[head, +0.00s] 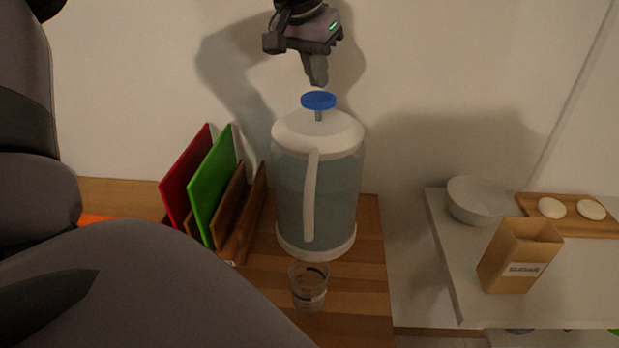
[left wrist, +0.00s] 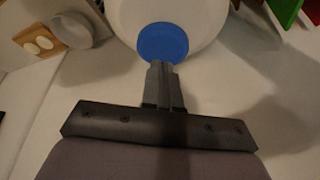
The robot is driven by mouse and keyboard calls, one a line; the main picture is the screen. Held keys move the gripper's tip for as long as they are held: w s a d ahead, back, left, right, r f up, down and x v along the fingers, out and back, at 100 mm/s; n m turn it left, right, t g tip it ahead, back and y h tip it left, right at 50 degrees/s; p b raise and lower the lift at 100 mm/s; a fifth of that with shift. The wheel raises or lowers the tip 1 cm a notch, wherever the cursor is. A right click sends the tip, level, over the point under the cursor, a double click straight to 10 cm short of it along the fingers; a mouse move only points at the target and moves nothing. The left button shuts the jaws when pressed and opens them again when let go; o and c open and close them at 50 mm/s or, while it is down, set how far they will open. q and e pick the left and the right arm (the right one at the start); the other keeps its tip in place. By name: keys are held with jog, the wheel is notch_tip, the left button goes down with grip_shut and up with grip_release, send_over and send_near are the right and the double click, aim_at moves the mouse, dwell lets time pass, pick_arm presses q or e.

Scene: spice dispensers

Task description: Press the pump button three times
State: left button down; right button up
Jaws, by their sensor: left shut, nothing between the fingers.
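The pump dispenser (head: 338,190) stands upright on the wooden counter, with a pale blue-grey body, white lid and white handle. Its blue round pump button (head: 318,100) sits raised on a short stem above the lid. My left gripper (head: 318,82) is shut and empty, pointing down just above the button with a small gap in the head view. In the left wrist view the shut fingertips (left wrist: 161,66) appear at the edge of the blue button (left wrist: 162,42); contact cannot be told there. A clear cup (head: 309,287) stands in front of the dispenser. My right gripper is not in view.
Red (head: 187,178) and green (head: 211,184) boards stand in a wooden rack left of the dispenser. On the white counter at right are a bowl (head: 477,200), a sugar bag (head: 520,255) and a wooden tray (head: 601,228) with two round pale items. The wall is close behind.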

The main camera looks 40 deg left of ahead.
aim_at(318, 96)
pick_arm(q)
jog(key=shift+f, duration=0.1)
jog(key=shift+f+b, duration=0.35)
jog(key=shift+f, duration=1.3)
jog(key=shift+r+p, duration=0.9)
jog(key=shift+r, duration=0.85)
jog(key=shift+f, duration=0.15)
